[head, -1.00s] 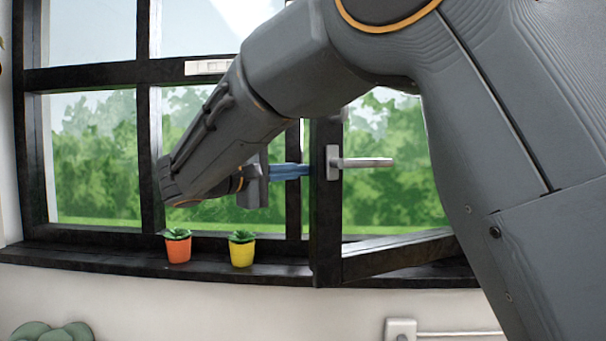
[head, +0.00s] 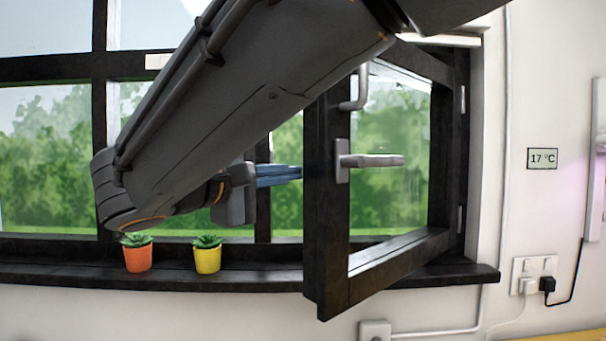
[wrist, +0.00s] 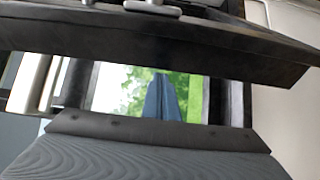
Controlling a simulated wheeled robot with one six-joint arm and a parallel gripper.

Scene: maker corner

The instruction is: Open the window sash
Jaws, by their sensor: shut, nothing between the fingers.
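The window sash (head: 328,205) is a black-framed pane hinged on its right side. It stands swung out into the room, its free left edge clear of the window frame. A grey lever handle (head: 372,160) sits on that left edge, with a second curved grey fitting (head: 357,90) above it. My gripper (head: 298,172) is shut and empty, its blue fingers pointing right at the sash's left edge. I cannot tell whether the tips touch it. In the wrist view the blue fingers (wrist: 161,98) lie together below the dark sash bar (wrist: 180,42).
An orange pot (head: 138,259) and a yellow pot (head: 207,260) with plants stand on the black sill (head: 240,278) below my arm. A temperature display (head: 542,158) and a socket (head: 533,272) are on the right wall. The room in front of the sash looks clear.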

